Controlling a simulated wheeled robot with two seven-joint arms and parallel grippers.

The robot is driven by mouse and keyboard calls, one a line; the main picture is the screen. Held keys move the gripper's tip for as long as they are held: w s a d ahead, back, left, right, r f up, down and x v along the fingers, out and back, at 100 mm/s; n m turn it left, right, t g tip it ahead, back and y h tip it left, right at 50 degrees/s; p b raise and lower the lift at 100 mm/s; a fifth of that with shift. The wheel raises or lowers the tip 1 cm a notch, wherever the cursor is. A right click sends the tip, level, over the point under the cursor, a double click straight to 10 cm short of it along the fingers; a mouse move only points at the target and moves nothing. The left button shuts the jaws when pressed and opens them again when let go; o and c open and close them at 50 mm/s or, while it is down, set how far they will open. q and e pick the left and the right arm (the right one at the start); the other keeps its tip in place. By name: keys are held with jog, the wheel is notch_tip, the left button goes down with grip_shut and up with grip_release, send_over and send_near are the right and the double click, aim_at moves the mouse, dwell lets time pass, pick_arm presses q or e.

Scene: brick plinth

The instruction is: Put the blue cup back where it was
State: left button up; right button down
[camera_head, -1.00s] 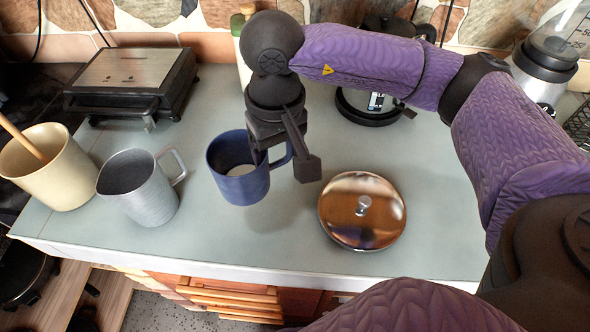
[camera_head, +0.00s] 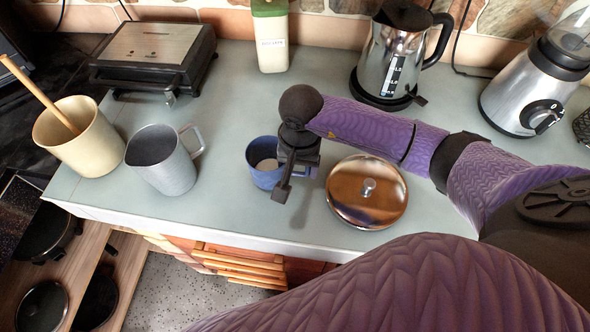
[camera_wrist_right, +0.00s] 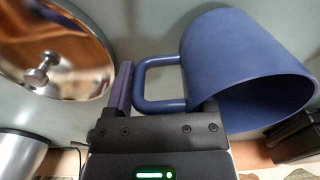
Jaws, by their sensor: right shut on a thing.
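The blue cup (camera_head: 257,172) is upright, on or just above the grey counter, between the grey mug (camera_head: 165,162) and the round shiny lid (camera_head: 350,205). I cannot tell whether its base touches the counter. My right gripper (camera_head: 290,185) comes down at the cup's right side and is shut on its handle. In the right wrist view the cup (camera_wrist_right: 240,65) fills the right part, and its handle (camera_wrist_right: 160,104) lies between the fingers of the gripper (camera_wrist_right: 165,110). My left gripper is not in view.
A cream pot (camera_head: 80,140) with a wooden stick stands at left. A sandwich press (camera_head: 155,58), a green-lidded canister (camera_head: 271,40), a kettle (camera_head: 390,60) and a blender (camera_head: 525,95) stand behind. The counter's front edge is close to the cup. Free counter lies behind the cup.

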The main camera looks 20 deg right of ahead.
jog(key=shift+f, duration=0.9)
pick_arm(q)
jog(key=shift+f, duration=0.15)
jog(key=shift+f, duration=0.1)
pick_arm(e)
jog(key=shift+f+b, duration=0.2)
jog(key=shift+b, duration=0.1)
jog(key=shift+c, duration=0.7)
grip_release()
jog(key=shift+r, duration=0.1)
jog(key=shift+o, duration=0.7)
jog(key=shift+r+p, duration=0.4)
jog(key=shift+p, duration=0.05)
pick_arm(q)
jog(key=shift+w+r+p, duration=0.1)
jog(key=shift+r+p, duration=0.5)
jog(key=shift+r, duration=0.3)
pick_arm(e)
notch_tip(320, 180, up, 12)
jog(key=shift+s+d+f, duration=0.1)
jog(key=shift+f, duration=0.1)
